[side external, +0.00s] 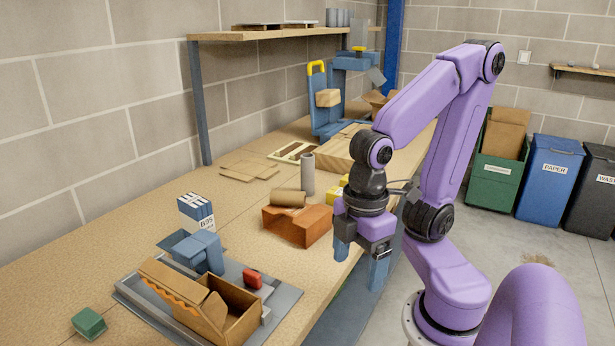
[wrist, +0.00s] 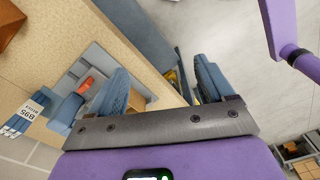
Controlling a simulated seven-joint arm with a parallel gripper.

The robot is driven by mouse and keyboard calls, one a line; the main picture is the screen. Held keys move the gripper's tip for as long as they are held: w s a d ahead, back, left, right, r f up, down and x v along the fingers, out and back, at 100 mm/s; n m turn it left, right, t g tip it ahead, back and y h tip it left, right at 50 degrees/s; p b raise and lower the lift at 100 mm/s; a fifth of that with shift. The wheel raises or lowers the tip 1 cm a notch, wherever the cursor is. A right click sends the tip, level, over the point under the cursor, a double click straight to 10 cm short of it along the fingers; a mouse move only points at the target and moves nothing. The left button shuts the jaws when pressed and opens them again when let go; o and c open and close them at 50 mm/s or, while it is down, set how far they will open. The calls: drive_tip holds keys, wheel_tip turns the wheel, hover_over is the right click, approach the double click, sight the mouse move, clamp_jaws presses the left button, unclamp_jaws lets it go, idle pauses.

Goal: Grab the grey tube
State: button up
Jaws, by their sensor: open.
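The grey tube (side external: 307,175) stands upright on the workbench (side external: 235,200) in the side view, behind a brown cardboard tube and left of my arm. It is not seen in the wrist view. My gripper (side external: 359,264) hangs over the bench's front edge, to the right of and nearer the camera than the tube, well apart from it. Its two blue fingers are spread with nothing between them. They also show in the wrist view (wrist: 161,70), with the bench edge and floor beneath.
Yellow pieces (side external: 335,194) sit near the front edge. An open cardboard box (side external: 233,318) and red item (side external: 252,278) are nearer. A blue machine (side external: 325,110) stands behind.

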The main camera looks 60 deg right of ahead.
drive_tip(key=w+m+t+y, duration=0.2)
drive_tip(key=w+m+t, duration=0.25)
drive_tip(key=w, duration=1.05)
drive_tip(key=w+d+f+m+t, duration=0.1)
drive_tip(key=w+d+m+t, duration=0.35)
drive_tip(key=w+d, duration=0.55)
drive_tip(key=w+d+m+t+h, duration=0.2)
drive_tip(key=w+d, duration=0.1)
drive_tip(key=d, duration=0.4)
drive_tip(key=w+d+m+t+h, duration=0.2)
drive_tip(key=d+m, duration=0.1)
drive_tip(key=d, duration=0.5)
drive_tip(key=s+d+r+m+t+h, duration=0.1)
drive_tip(key=s+d+r+m+h, duration=0.2)
drive_tip(key=d, duration=0.5)
drive_tip(key=s+d+m+t+h, duration=0.1)
drive_tip(key=s+d+t+h, duration=0.2)
drive_tip(key=d, duration=0.5)
drive_tip(key=g+h, duration=0.1)
approach(305, 160)
drive_tip(key=x, duration=0.4)
drive_tip(key=d+f+x, duration=0.1)
drive_tip(key=x, duration=0.8)
drive_tip(key=shift+s+d+f, duration=0.3)
drive_tip(key=shift+d, duration=0.1)
